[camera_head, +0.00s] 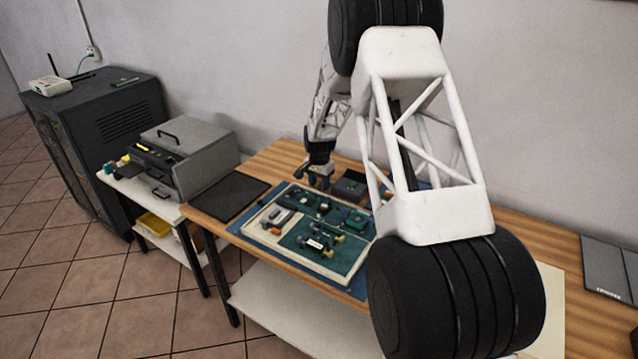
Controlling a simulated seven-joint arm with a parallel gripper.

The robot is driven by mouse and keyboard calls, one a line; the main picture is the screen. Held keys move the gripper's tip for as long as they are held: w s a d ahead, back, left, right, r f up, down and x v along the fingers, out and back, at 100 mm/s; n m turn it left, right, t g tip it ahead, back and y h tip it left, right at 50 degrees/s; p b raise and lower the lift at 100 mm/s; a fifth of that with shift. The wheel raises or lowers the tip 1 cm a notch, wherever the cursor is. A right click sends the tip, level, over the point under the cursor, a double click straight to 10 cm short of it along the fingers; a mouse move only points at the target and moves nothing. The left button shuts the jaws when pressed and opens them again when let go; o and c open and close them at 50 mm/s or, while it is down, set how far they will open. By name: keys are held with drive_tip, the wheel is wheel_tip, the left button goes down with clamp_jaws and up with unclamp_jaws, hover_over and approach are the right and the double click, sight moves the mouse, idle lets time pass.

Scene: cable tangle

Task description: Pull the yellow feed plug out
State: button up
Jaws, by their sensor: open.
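My gripper (319,183) is open above the back part of a board (262,243) with a pale rim and dark green panels, on the wooden table. Nothing shows between its fingers, though they are small here. Small yellowish ends (339,238) show on parts at the front right of the board, near a white label (316,244). I cannot tell whether one of them is the yellow feed plug. My gripper is behind and above them, apart from them. Cables on the board are too small to trace. My own arm hides the board's right side.
A grey case (190,145) with yellow bits stands on a white side table at left, beside a dark cabinet (105,115). A black mat (228,195) lies left of the board. A dark flat box (350,186) sits close right of my gripper. A laptop (608,268) is far right.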

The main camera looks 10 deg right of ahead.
drive_tip(key=shift+r, duration=0.15)
drive_tip(key=shift+r, duration=3.75)
drive_tip(key=shift+r, duration=0.15)
drive_tip(key=shift+s+r, duration=0.2)
drive_tip(key=s+a+r+n+t, duration=0.1)
drive_tip(key=s+r+n, duration=0.1)
drive_tip(key=s+r, duration=1.05)
drive_tip(key=s+a+r+n, duration=0.2)
drive_tip(key=s+r, duration=0.7)
drive_tip(key=s, duration=0.6)
drive_tip(key=s+a+n+t, duration=0.1)
drive_tip(key=s+n, duration=0.3)
drive_tip(key=s, duration=2.7)
drive_tip(key=shift+s+a+r+n+t, duration=0.15)
drive_tip(key=shift+s+r+n+t, duration=0.15)
drive_tip(key=shift+n, duration=0.1)
